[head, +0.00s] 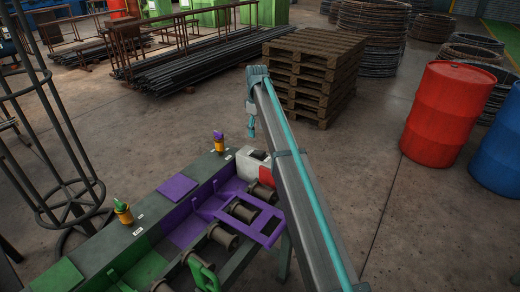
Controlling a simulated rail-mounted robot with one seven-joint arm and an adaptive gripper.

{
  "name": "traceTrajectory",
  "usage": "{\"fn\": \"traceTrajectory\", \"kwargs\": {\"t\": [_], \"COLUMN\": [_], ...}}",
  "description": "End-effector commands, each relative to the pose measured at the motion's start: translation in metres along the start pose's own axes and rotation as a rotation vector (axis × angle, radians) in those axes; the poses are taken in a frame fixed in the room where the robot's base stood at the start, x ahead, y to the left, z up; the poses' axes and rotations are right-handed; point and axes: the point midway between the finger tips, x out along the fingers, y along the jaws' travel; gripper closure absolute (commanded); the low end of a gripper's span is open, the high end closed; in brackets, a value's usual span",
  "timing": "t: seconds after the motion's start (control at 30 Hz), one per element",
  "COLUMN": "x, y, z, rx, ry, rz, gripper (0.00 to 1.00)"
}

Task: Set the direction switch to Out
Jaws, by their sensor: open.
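I cannot make out a direction switch or an "Out" marking for certain. On the machine bench (120,240) at the lower left stand two small yellow-bodied controls, one with a purple top (218,142) and one with a green top (122,211). Small white labels lie beside them, too small to read. A white and red box (257,166) with a dark top sits at the bench's far end. I cannot tell what its dark part is.
Purple frames and rollers (242,211) fill the bench's front. A wire cage (65,150) stands left. Pallets (312,75) and drums (448,113) stand behind; floor between is clear.

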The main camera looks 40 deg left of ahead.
Motion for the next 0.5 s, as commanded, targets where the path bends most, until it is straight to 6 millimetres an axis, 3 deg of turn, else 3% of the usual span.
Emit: {"fn": "traceTrajectory", "kwargs": {"t": [0.03, 0.17, 0.5], "x": [-0.002, 0.001, 0.053], "y": [-0.003, -0.006, -0.006], "z": [-0.010, -0.013, -0.011], "rx": [-0.015, -0.025, -0.022], "ry": [-0.001, -0.002, -0.003], "rz": [-0.001, -0.002, -0.003], "gripper": [0.40, 0.40, 0.40]}}
